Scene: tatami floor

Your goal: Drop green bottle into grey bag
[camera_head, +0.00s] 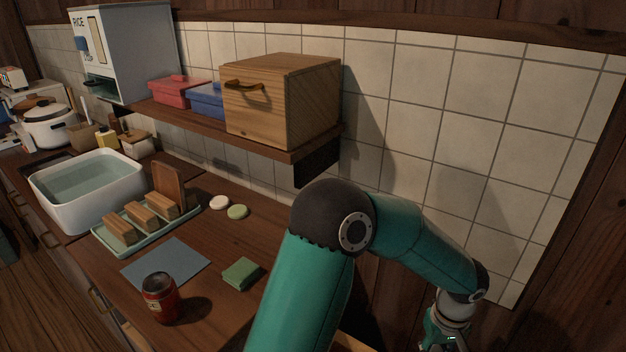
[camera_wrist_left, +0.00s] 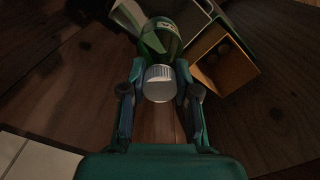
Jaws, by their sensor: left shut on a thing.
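The green bottle (camera_wrist_left: 160,40) with a pale ribbed cap (camera_wrist_left: 159,84) is in the left wrist view, cap toward the camera. My left gripper (camera_wrist_left: 160,75) is shut on it, one finger on each side near the cap. In the head view a teal arm reaches to the bottom right, where its wrist is cut off by the edge. I cannot make out the bottle there. I cannot identify a grey bag in either view. My right gripper is not in view.
Beyond the bottle are an orange-brown open box (camera_wrist_left: 226,72) and a pale grey-white object (camera_wrist_left: 129,17), partly cut off. A wooden box (camera_head: 290,105) stands on the shelf.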

